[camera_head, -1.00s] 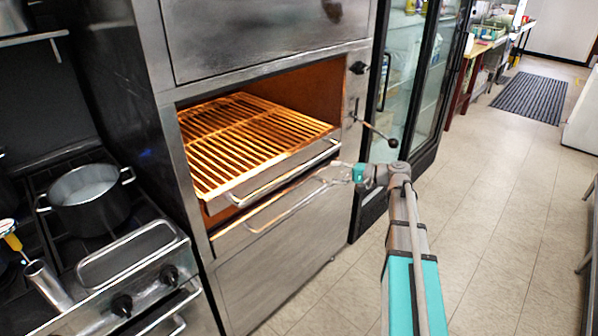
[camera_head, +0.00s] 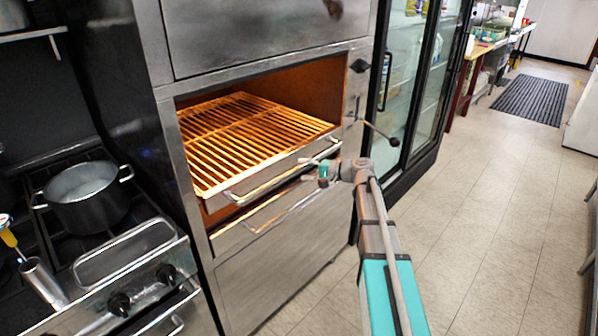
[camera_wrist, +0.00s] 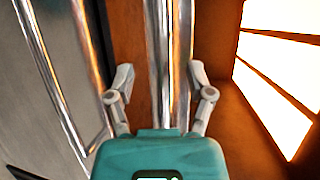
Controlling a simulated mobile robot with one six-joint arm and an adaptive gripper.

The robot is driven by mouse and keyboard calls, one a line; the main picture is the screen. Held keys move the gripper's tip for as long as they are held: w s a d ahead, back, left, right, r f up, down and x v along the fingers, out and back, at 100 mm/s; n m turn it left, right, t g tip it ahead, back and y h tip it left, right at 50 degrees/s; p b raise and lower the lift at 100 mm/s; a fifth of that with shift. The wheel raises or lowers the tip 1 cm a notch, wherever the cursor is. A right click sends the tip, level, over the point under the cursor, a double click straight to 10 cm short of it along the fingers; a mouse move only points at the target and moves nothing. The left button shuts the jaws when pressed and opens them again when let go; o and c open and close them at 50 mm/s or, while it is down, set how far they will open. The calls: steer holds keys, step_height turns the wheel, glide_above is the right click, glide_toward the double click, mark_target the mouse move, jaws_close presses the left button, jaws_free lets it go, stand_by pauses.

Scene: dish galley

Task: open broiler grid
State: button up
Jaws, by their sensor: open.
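The broiler grid (camera_head: 250,135) is a rack of glowing orange bars inside the steel broiler's open front. A shiny bar handle (camera_head: 270,180) runs along its front edge. My gripper (camera_head: 309,172) is in front of the right part of this handle. In the wrist view my gripper (camera_wrist: 160,76) has its two fingers apart, with shiny metal bars (camera_wrist: 158,45) running between them. I cannot tell whether the fingers touch the bars. My gripper hides a little of the handle's right part in the head view.
A second bar handle (camera_head: 268,218) sits just below on the broiler front. A lever with a dark knob (camera_head: 394,142) sticks out at the right. A stove with a pot (camera_head: 88,196) stands at the left. The tiled floor (camera_head: 490,220) at right is clear.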

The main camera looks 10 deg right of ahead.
steer(key=shift+x, duration=1.4)
jaws_close()
steer(key=shift+d, duration=0.2)
steer(key=shift+s+a, duration=0.1)
steer(key=shift+a, duration=0.05)
